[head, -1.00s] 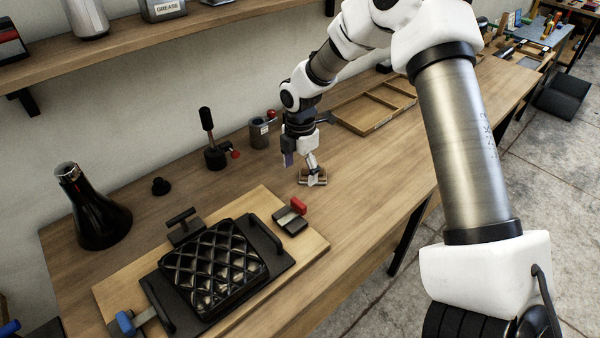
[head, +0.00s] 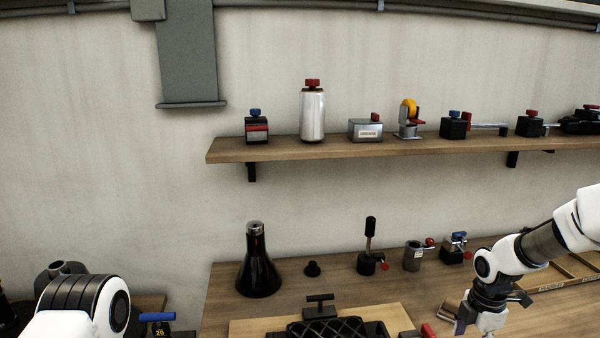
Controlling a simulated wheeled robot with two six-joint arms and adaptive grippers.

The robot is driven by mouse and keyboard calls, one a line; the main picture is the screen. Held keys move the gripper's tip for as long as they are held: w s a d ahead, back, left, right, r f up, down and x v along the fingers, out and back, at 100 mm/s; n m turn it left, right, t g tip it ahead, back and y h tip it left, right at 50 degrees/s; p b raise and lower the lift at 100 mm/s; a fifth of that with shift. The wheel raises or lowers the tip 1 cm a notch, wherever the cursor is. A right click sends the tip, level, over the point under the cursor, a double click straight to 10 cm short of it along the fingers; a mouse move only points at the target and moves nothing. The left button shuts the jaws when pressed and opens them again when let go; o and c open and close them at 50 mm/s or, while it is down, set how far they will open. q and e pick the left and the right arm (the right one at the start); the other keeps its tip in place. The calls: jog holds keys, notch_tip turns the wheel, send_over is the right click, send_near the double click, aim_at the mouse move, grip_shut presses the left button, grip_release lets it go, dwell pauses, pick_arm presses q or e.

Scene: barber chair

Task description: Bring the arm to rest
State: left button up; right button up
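My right arm comes in from the right edge in the head view. Its gripper (head: 487,325) points down over the workbench (head: 225,309) at the lower right. The fingertips are cut off by the bottom edge, so their opening and any grip are hidden. A small tan piece (head: 450,309) shows just left of the gripper. My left arm (head: 82,308) shows only as a white and black joint at the lower left; its gripper is outside the picture.
A black quilted pad (head: 325,328) lies on a board (head: 256,326). Behind it stand a black cone-shaped bottle (head: 258,270), a lever device (head: 371,250) and a grey cup (head: 413,257). A wall shelf (head: 285,151) holds several items above. A wooden divided tray (head: 565,275) is at right.

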jog(key=s+a+f+g+b, duration=0.25)
jog(key=s+f, duration=0.45)
jog(key=f, duration=0.4)
jog(key=s+a+f+m+g+b, duration=0.15)
jog(key=s+a+f+m, duration=0.4)
jog(key=s+f, duration=0.55)
jog(key=s+a+f+m+g+b, duration=0.15)
jog(key=s+a+f+m, duration=0.4)
jog(key=s, duration=0.85)
pick_arm(q)
notch_tip(320, 180, down, 6)
jog(key=shift+r, duration=0.25)
pick_arm(e)
jog(key=w+m+t, duration=0.1)
jog(key=m, duration=0.1)
jog(key=w+m+t, duration=0.1)
jog(key=m+t, duration=0.1)
jog(key=m, duration=0.1)
jog(key=w+m+t, duration=0.1)
jog(key=m+t, duration=0.1)
jog(key=m, duration=0.1)
jog(key=shift+w+f+t, duration=0.25)
jog(key=shift+w, duration=0.05)
pick_arm(q)
jog(key=shift+s, duration=0.15)
